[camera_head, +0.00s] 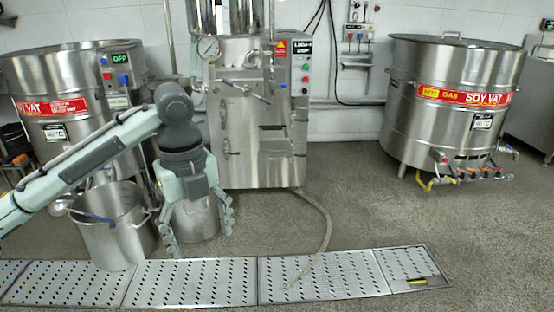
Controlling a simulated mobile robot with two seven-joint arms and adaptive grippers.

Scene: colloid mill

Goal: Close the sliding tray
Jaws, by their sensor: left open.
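The colloid mill (258,115) is a shiny steel cabinet at the centre back, with a round gauge and a hose to the floor. I cannot clearly tell which part of it is the sliding tray, or how far out that tray is. My left gripper (199,236) points down in front of the mill's left side, with its fingers spread wide. It is empty. A small steel pot (196,222) shows between and behind the fingers; I cannot tell whether they touch it. My left arm hides part of the left vat. My right gripper is out of view.
A steel bucket (113,232) with a blue-gripped handle stands left of my gripper. A perforated floor drain (195,283) runs across the front. Soy vats stand at the left (52,92) and right (445,120). The floor right of the hose (322,225) is clear.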

